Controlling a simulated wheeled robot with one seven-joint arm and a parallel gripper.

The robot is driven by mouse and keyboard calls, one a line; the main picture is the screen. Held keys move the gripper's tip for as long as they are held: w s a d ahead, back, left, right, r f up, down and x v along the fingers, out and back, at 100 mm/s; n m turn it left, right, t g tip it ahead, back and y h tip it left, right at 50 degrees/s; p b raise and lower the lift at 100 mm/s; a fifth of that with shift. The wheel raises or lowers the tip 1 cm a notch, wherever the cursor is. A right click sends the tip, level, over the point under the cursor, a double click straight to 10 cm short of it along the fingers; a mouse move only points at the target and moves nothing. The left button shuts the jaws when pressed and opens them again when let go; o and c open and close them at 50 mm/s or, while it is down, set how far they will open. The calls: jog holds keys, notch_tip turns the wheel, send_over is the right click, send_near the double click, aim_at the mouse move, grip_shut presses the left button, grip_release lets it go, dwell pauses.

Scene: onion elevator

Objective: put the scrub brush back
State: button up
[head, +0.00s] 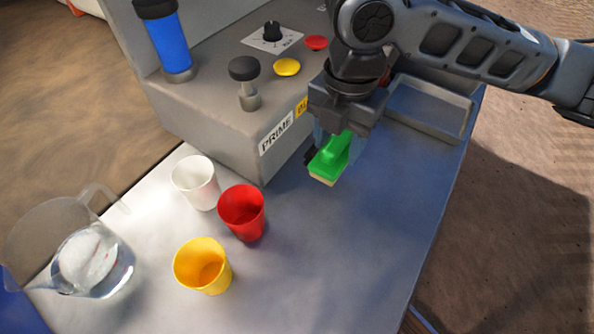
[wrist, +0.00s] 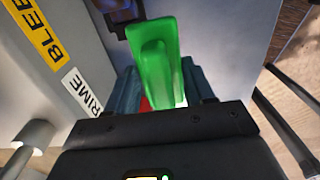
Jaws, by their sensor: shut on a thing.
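The scrub brush (head: 331,159) has a green body and handle with a pale underside, seen in the head view. My gripper (head: 338,140) is shut on it and holds it over the blue-grey table top, beside the grey control box. In the wrist view the green brush (wrist: 157,62) stands up between the fingers of my gripper (wrist: 163,92). A grey shallow tray (head: 428,106) lies at the right of the control box, behind my gripper in the head view. I cannot tell how far the brush is above the table.
The control box (head: 217,122) has a knob, buttons, a lever and a blue cylinder (head: 167,42). White (head: 196,183), red (head: 242,213) and yellow (head: 203,265) cups stand on the table, with a clear pitcher (head: 75,255) at left. The front right of the table is clear.

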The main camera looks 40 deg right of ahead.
jog(key=a+f, duration=0.1)
jog(key=a, duration=0.1)
jog(key=w+a+f, duration=0.1)
jog(key=w+a+f+p, duration=0.1)
jog(key=a, duration=0.1)
jog(key=shift+w+a+f, duration=0.25)
jog(key=shift+a+f, duration=0.05)
jog(key=shift+f, duration=0.05)
jog(key=shift+a+f, duration=0.1)
jog(key=shift+f, duration=1.95)
jog(key=shift+f, duration=0.15)
jog(key=o, duration=1)
notch_tip(320, 180, up, 12)
jog(key=shift+r, duration=0.2)
